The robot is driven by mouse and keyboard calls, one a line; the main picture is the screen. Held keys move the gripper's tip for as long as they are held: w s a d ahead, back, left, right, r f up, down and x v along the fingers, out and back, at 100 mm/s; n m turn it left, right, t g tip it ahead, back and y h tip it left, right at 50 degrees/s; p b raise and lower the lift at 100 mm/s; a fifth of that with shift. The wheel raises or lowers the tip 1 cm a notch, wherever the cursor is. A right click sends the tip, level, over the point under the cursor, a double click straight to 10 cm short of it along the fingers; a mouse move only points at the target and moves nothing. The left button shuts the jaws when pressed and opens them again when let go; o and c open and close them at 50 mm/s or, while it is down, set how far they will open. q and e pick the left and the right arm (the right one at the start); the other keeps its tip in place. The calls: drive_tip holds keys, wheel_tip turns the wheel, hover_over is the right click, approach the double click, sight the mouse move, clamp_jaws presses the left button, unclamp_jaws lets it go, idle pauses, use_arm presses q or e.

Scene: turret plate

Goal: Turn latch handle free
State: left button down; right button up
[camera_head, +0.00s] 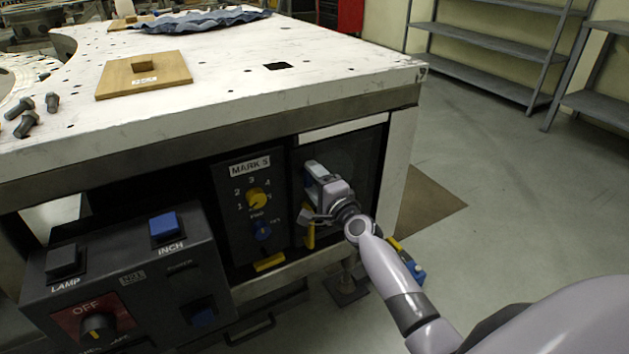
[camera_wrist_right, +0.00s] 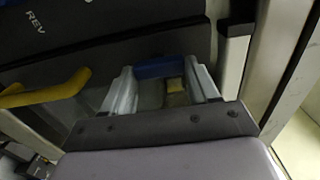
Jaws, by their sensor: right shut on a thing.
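My right gripper (camera_head: 316,172) reaches in from the right to the dark panel under the table top. In the right wrist view its two pale fingers (camera_wrist_right: 160,84) stand on either side of a blue piece, shut on it. This blue piece (camera_wrist_right: 158,68) looks like the latch handle; its outer parts are hidden by the fingers. In the head view the gripper covers most of it. My left gripper is not in view.
A yellow bar handle (camera_wrist_right: 45,90) is close by in the wrist view. A control box (camera_head: 130,275) stands at the lower left. The floor at right is open.

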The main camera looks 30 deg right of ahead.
drive_tip(key=o, duration=1.1)
drive_tip(key=shift+c, duration=0.2)
drive_tip(key=shift+s, duration=0.5)
drive_tip(key=s+p, duration=0.1)
drive_tip(key=s, duration=0.5)
drive_tip(key=shift+p, duration=0.3)
drive_tip(key=shift+s+a+f, duration=0.1)
